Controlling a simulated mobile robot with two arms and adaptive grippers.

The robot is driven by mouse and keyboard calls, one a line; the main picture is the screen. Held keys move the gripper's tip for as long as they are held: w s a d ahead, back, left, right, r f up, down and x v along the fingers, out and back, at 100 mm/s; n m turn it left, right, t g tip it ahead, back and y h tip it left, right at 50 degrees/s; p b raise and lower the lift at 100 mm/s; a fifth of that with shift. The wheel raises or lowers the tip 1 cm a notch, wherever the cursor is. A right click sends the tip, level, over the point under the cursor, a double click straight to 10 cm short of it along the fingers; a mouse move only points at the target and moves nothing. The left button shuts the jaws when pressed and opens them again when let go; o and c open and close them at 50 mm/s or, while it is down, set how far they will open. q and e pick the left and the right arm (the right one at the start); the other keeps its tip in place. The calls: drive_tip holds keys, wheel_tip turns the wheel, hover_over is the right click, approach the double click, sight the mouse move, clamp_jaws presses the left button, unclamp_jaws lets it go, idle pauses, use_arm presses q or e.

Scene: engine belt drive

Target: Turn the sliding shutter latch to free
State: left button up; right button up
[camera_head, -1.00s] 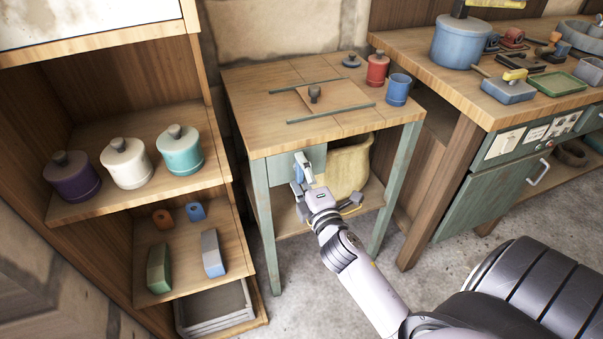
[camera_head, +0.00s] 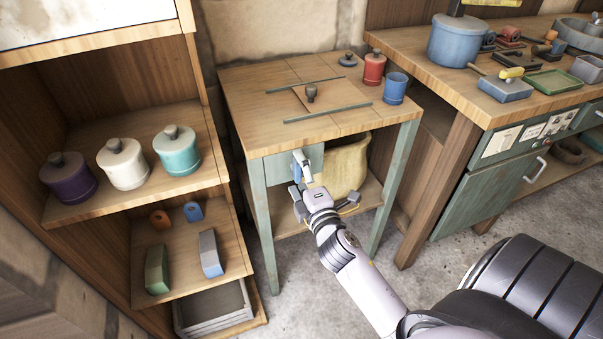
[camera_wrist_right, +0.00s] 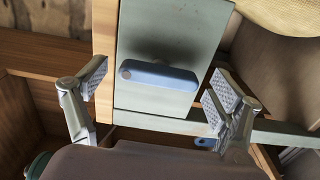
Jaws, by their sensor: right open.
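The shutter latch is a blue bar (camera_wrist_right: 158,75) on a grey-green panel (camera_wrist_right: 170,35) at the front of the small wooden table (camera_head: 265,130). In the right wrist view it lies nearly level, tilted slightly, with a round pivot at its left end. My right gripper (camera_wrist_right: 160,92) is open, its fingers apart on either side of the latch and not touching it in this view. In the head view the gripper (camera_head: 322,198) is in front of the panel and partly hides the latch. The sliding shutter (camera_head: 325,98) with a dark knob lies between two rails on the table top. My left gripper is not in view.
A shelf unit (camera_head: 110,208) with lidded jars and small blocks stands at the left. A workbench (camera_head: 455,85) with tools stands at the right. A red canister (camera_head: 374,70) and blue cup (camera_head: 395,88) stand on the table. A beige sack (camera_head: 345,170) is underneath.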

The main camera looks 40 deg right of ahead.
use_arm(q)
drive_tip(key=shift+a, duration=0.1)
use_arm(e)
drive_tip(key=v, duration=1.2)
drive_tip(key=shift+f, duration=0.1)
